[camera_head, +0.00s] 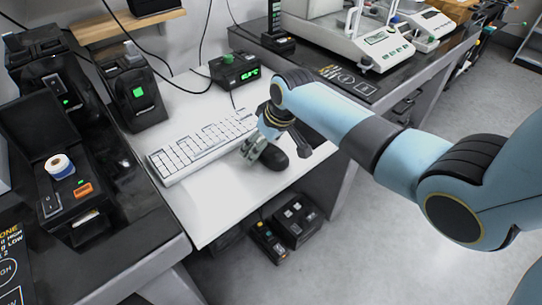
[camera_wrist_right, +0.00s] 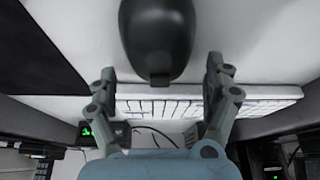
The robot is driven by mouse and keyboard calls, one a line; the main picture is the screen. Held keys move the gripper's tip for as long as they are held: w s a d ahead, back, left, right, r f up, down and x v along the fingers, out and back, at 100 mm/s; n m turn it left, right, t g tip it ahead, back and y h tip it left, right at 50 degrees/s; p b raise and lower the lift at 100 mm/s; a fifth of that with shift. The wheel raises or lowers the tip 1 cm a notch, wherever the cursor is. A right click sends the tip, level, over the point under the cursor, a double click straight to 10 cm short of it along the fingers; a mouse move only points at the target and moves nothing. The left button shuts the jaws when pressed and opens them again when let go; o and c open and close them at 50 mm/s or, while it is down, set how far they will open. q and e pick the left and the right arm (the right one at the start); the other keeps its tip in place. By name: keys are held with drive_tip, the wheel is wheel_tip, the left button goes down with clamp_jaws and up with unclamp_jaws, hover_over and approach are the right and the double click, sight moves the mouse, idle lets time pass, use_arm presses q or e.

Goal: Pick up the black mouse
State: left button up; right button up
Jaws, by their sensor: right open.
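The black mouse (camera_head: 273,157) lies on the white table (camera_head: 225,205) near its front edge, in front of the keyboard. In the right wrist view the mouse (camera_wrist_right: 159,36) fills the top middle, just beyond and between the fingertips. My right gripper (camera_wrist_right: 166,72) is open, one finger to each side of the mouse, and holds nothing. In the head view my right gripper (camera_head: 256,150) is at the mouse and its arm hides part of it. I cannot tell whether a finger touches the mouse. My left gripper is not in view.
A white keyboard (camera_head: 203,144) lies behind the mouse. A small black box with a green display (camera_head: 235,70) stands at the back. Black devices, including a label printer (camera_head: 75,190), stand left. Balances (camera_head: 385,45) stand on the right-hand table. Black boxes (camera_head: 298,218) lie below the table.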

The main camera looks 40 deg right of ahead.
drive_tip(key=c, duration=1.3)
drive_tip(key=shift+c, duration=0.2)
drive_tip(key=shift+r, duration=0.15)
